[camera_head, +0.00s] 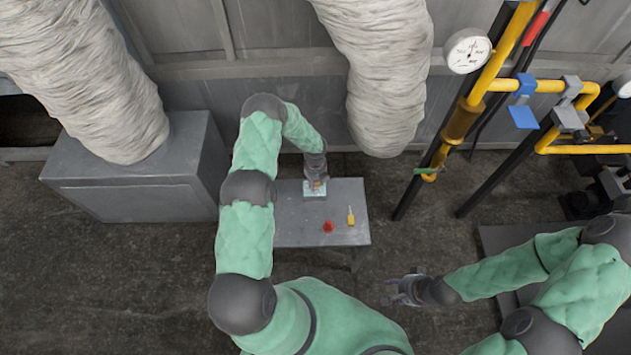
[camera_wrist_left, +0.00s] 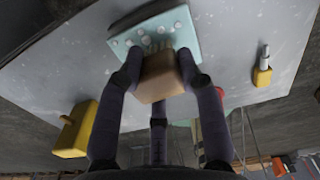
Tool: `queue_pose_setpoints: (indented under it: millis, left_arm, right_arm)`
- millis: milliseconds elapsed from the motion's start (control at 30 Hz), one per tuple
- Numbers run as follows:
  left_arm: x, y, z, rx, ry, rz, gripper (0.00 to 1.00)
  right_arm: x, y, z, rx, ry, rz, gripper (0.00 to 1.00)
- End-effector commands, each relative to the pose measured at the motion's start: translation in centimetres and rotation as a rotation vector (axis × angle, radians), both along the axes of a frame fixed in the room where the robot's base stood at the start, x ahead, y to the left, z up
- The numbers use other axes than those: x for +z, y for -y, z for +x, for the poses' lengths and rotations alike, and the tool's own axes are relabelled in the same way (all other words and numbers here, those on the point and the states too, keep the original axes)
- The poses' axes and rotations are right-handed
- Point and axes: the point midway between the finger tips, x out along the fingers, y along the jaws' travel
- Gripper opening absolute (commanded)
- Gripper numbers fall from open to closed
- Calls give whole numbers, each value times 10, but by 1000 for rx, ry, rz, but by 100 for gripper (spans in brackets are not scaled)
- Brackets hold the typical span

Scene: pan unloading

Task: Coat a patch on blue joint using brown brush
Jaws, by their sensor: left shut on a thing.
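My left gripper (camera_head: 316,183) is over the small grey table, shut on the brown brush (camera_wrist_left: 160,77). In the left wrist view, the brush's pale bristles point at a light teal pad with white spots (camera_wrist_left: 180,24); they seem to touch it. The pad also shows under the gripper in the head view (camera_head: 314,195). The blue joint (camera_head: 522,116) is on the yellow pipework at the upper right, well away from the brush. My right gripper (camera_head: 398,290) hangs empty right of the table, its fingers apart.
A yellow-handled tool (camera_head: 350,217) and a red object (camera_head: 328,227) are on the grey table (camera_head: 290,235). A yellow block (camera_wrist_left: 74,132) shows in the left wrist view. A grey cabinet (camera_head: 130,190), thick wrapped ducts (camera_head: 385,70) and dark pipe posts stand around.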

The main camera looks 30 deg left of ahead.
Motion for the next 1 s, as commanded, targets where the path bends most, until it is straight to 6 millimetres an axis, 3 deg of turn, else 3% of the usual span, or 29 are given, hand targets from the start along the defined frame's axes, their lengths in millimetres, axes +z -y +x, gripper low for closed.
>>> queue_pose_setpoints:
  millis: [1000]
  left_arm:
    - [-5,0,0,0,0,0,11]
  right_arm:
    - [-5,0,0,0,0,0,40]
